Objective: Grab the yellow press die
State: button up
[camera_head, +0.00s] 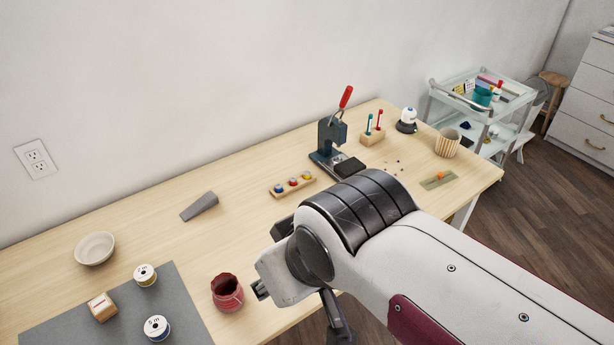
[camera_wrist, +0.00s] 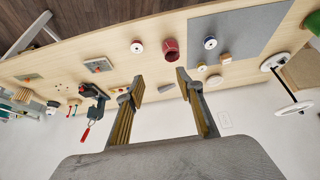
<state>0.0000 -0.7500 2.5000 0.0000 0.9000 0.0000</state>
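In the head view, a small wooden rack (camera_head: 280,191) holds a row of small dies: blue, red, and the yellow press die (camera_head: 307,176) at the right end. The rack lies in front of the dark hand press (camera_head: 330,145), which has a red lever and also shows in the wrist view (camera_wrist: 93,98). In the wrist view, my gripper (camera_wrist: 160,78) is open, with nothing between its two fingers. It is above the table, apart from the rack.
A red jar (camera_head: 227,291) stands near the front edge, beside a grey mat (camera_head: 60,325) with spools. A grey wedge (camera_head: 199,206) and a bowl (camera_head: 95,248) lie at left. A wooden stand (camera_head: 372,138) with tools is right of the press. Table between wedge and rack is clear.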

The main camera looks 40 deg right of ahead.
jog(key=shift+w, duration=0.15)
jog(key=w+d+f+m+t, duration=0.1)
jog(key=w+d+m+t, duration=0.1)
jog(key=w, duration=1)
jog(key=w+d+f+m+t+h, duration=0.1)
jog(key=w+d, duration=0.1)
jog(key=w, duration=0.9)
jog(key=w+d+f+m+t, duration=0.2)
jog(key=w+d, duration=0.1)
jog(key=w, duration=0.9)
jog(key=w+d+f+m+h, duration=0.3)
jog(key=w+d+f+h, duration=0.1)
jog(key=w+d+f, duration=0.55)
jog(key=s+d+f+m+g+h, duration=0.1)
jog(key=d+f+h, duration=0.1)
jog(key=d+f, duration=0.2)
jog(key=s+d+f+m+g+h, duration=0.1)
jog(key=d+f+h, duration=0.1)
jog(key=d+f, duration=0.3)
jog(key=s+d+f+h, duration=0.1)
jog(key=d+f, duration=0.3)
jog(key=f, duration=0.1)
jog(key=shift+s+d+f+m+g+h, duration=0.25)
jog(key=shift+f+m+g+h, duration=0.1)
jog(key=shift+m+g+h, duration=0.05)
jog(key=shift+s+d+f, duration=0.25)
jog(key=shift+d+f, duration=0.1)
